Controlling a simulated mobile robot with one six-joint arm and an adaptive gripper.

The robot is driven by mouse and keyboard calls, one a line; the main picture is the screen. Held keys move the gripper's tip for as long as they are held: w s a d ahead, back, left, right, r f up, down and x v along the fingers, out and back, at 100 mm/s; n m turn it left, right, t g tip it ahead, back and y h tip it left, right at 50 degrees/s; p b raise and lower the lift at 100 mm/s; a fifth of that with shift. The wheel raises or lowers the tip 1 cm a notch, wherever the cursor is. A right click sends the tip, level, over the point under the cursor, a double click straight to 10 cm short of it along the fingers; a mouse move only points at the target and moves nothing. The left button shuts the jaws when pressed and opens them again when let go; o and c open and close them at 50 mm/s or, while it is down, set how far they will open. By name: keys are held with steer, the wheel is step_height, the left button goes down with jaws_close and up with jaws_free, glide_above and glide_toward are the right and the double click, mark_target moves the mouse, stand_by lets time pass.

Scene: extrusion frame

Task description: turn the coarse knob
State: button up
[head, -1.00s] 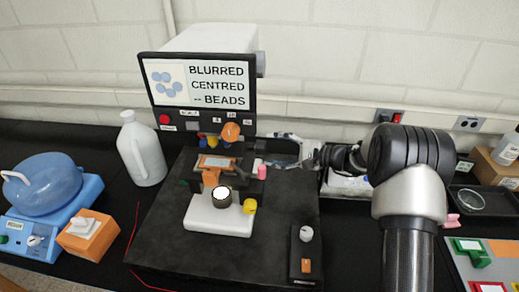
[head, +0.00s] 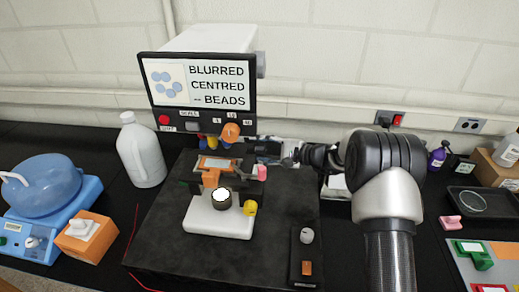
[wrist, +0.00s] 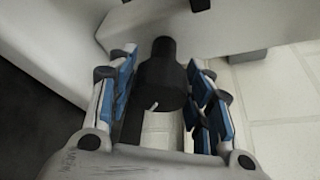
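A microscope with a white base (head: 205,222) stands on a dark platform, with a screen reading "BLURRED CENTRED -- BEADS" above it. In the wrist view, a black cylindrical knob (wrist: 163,75) with a small white mark projects from a pale body. I cannot tell for sure that it is the coarse knob. My gripper (wrist: 160,88) is open, with its blue-padded fingers on either side of this knob; contact is not clear. In the head view my gripper (head: 270,150) is at the right of the microscope's upper part, its fingertips partly hidden. A pink knob (head: 261,173) shows just below it.
An orange knob (head: 231,132) is below the screen (head: 203,82), and a yellow knob (head: 249,207) is on the base's right side. A small control box (head: 305,250) is at front right. A white jug (head: 141,152) and a blue device (head: 45,215) stand at left.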

steer(key=c, duration=0.6)
steer(key=shift+m+g+h+p, duration=0.3)
steer(key=shift+m+g+p, duration=0.25)
steer(key=shift+m, duration=0.25)
steer(key=o, duration=1.1)
steer(key=shift+c, duration=0.2)
steer(key=v, duration=1.2)
steer(key=shift+s+f, duration=0.1)
